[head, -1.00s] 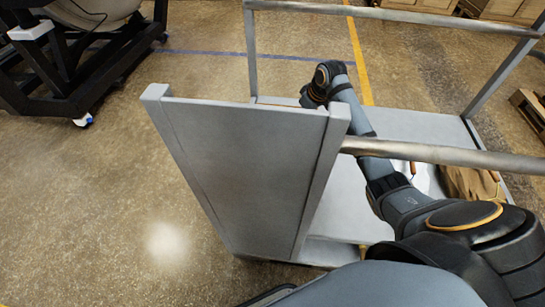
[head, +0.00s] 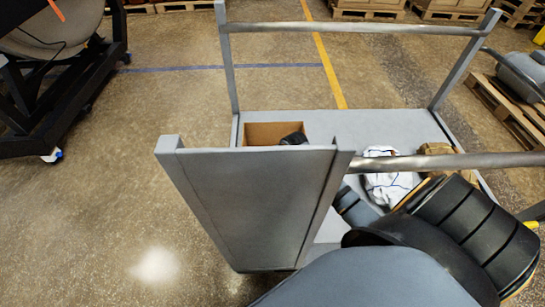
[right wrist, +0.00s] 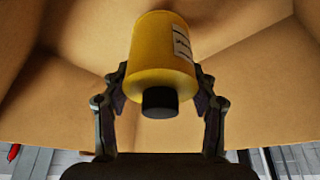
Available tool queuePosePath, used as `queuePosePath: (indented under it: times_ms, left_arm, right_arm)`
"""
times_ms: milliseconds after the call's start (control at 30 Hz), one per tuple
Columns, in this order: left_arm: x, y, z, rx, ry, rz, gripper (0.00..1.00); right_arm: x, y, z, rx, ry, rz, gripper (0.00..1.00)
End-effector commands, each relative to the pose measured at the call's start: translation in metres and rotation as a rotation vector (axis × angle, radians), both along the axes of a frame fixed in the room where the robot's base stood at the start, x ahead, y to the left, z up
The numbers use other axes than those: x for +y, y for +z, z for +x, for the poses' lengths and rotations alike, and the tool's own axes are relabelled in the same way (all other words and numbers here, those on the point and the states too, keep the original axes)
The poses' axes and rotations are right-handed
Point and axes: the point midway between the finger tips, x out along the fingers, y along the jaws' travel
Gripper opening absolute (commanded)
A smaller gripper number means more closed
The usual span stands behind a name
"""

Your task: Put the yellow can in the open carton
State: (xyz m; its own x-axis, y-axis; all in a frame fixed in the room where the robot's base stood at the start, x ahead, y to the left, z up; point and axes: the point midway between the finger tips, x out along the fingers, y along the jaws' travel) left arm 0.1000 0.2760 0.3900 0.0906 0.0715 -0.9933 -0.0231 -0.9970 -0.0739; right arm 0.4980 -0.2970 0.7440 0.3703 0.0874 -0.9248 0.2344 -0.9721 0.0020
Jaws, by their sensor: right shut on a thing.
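The yellow can (right wrist: 160,62) has a white label and a black cap, and it shows in the right wrist view. My right gripper (right wrist: 160,95) is shut on it, with one finger on each side. Brown cardboard walls of the open carton (right wrist: 260,80) surround the can in that view; I cannot tell whether the can touches the carton floor. In the head view the carton (head: 265,132) stands on the grey cart behind its end panel, and a dark part of my right arm reaches into it. My left gripper is not in view.
The grey cart (head: 375,125) has a tall end panel (head: 250,195) and metal rails (head: 440,161) near the arm. A white cloth (head: 385,185) and a brown bag (head: 435,149) lie on its deck. Wooden pallets stand beyond on the right.

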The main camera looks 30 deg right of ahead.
Motion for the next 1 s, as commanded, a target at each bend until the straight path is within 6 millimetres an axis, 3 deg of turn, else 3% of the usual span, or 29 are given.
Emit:
queuePosePath:
  times_ms: [167,400,700,733,900,1000]
  left_arm:
    - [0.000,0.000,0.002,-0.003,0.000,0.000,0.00]
    - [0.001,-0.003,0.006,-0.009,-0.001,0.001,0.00]
    - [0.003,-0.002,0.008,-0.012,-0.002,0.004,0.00]
    - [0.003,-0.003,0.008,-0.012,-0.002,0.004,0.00]
    - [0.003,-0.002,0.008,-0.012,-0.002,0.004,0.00]
    - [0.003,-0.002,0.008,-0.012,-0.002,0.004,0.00]
  right_arm:
    - [0.000,-0.008,0.001,-0.002,0.001,0.000,0.13]
    - [0.000,-0.042,0.001,-0.001,0.000,0.000,0.13]
    - [0.000,-0.045,0.001,-0.002,0.001,-0.001,0.13]
    - [0.000,-0.046,0.000,0.000,0.001,0.000,0.60]
    - [0.000,-0.045,0.000,0.000,0.001,0.000,0.81]
    - [0.000,-0.045,0.000,0.000,0.001,0.000,0.81]
